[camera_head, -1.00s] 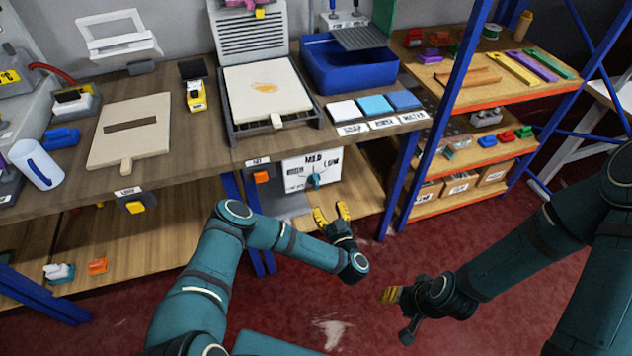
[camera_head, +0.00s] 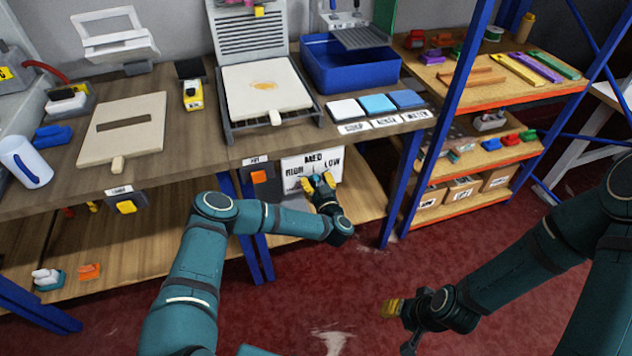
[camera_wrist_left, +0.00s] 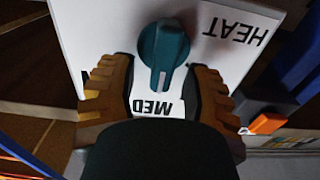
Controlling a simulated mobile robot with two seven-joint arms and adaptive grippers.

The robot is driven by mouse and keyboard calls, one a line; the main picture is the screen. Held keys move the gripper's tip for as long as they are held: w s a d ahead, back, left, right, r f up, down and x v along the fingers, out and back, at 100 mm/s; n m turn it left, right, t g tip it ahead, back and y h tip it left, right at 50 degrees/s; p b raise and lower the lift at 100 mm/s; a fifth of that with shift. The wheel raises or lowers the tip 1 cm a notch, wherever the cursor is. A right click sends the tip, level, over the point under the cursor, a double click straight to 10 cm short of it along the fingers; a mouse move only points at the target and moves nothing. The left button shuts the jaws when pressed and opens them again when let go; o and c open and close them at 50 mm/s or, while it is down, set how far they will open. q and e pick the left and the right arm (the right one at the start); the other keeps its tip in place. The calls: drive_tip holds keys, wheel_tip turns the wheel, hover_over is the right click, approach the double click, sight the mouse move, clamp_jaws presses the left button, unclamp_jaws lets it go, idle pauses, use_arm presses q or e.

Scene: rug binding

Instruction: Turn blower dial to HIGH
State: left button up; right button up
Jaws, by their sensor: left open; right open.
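A white panel (camera_head: 328,163) under the bench bears the words HIGH, MED and LOW in the head view. In the left wrist view the same panel (camera_wrist_left: 92,30) shows MED and HEAT. On it is a teal dial (camera_wrist_left: 163,52) whose pale pointer mark faces MED. My left gripper (camera_head: 319,182) is at the panel, open, its yellow fingers on either side of the dial; the wrist view (camera_wrist_left: 157,72) shows no clear contact. HIGH and LOW are hidden in the wrist view. My right gripper (camera_head: 398,322) is open and empty above the red floor, away from the panel.
An orange switch (camera_head: 259,176) sits left of the panel and a yellow one (camera_head: 126,207) further left. A blue rack post (camera_head: 400,190) stands to the panel's right. The bench edge (camera_head: 250,150) runs above. The red floor (camera_head: 300,300) in front is open.

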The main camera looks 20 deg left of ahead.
use_arm(q)
drive_tip(key=shift+w, duration=0.1)
clamp_jaws()
drive_tip(key=shift+r, duration=0.1)
idle(0.3)
drive_tip(key=shift+a+n+p, duration=0.15)
drive_tip(key=shift+n+p, duration=0.2)
drive_tip(key=shift+n, duration=0.25)
drive_tip(key=shift+a+n, duration=0.1)
drive_tip(key=shift+n, duration=0.7)
drive_tip(key=n, duration=0.4)
drive_tip(key=shift+s+a+f, duration=0.25)
drive_tip(key=shift+s+a, duration=0.1)
drive_tip(key=n, duration=0.1)
drive_tip(key=n+b, duration=0.1)
drive_tip(key=n, duration=0.3)
drive_tip(key=shift+s+a+f, duration=0.15)
drive_tip(key=shift+a+f, duration=0.1)
drive_tip(key=shift+f, duration=0.05)
